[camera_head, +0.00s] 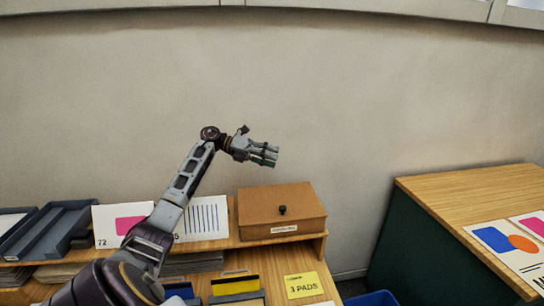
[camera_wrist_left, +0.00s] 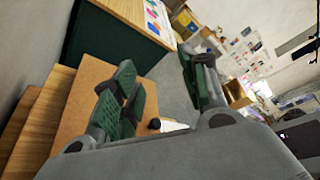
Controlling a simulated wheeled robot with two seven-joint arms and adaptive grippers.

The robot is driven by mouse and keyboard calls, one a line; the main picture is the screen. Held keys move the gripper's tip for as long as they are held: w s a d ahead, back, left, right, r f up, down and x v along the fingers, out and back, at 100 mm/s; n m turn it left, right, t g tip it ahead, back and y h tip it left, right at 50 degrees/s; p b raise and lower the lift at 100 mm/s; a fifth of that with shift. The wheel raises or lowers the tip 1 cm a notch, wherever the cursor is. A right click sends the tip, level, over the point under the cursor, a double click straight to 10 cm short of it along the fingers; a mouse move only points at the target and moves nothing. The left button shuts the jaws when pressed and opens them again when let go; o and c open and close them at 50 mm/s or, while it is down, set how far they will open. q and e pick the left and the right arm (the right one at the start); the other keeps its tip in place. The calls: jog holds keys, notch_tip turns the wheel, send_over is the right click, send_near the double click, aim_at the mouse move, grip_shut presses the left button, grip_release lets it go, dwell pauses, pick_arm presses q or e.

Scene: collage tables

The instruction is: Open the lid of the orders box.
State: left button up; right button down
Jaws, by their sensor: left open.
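The orders box (camera_head: 290,205) is a brown box on the raised wooden shelf, with its lid down. A small black knob (camera_head: 282,210) stands on the lid near the front, and a small pale label (camera_head: 284,229) is on the front face, too small to read surely. My left gripper (camera_head: 268,155) is open and empty, in the air above the box's back left part, touching nothing. In the left wrist view the box top (camera_wrist_left: 82,100) and the knob (camera_wrist_left: 154,124) show below and beside the open fingers (camera_wrist_left: 160,82). My right gripper is out of view.
White cards (camera_head: 203,219) stand left of the box, and grey trays (camera_head: 50,228) lie farther left. Below the shelf are a yellow pad sign (camera_head: 303,285) and a yellow-black item (camera_head: 236,285). A green-sided table (camera_head: 450,190) with prints stands at right. The wall is behind.

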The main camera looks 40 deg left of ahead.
pick_arm(q)
jog(key=shift+w+d, duration=0.2)
jog(key=shift+d, duration=0.15)
grip_shut()
grip_release()
dwell(0.5)
jog(key=v, duration=1.2)
dwell(0.3)
jog(key=shift+a, duration=0.1)
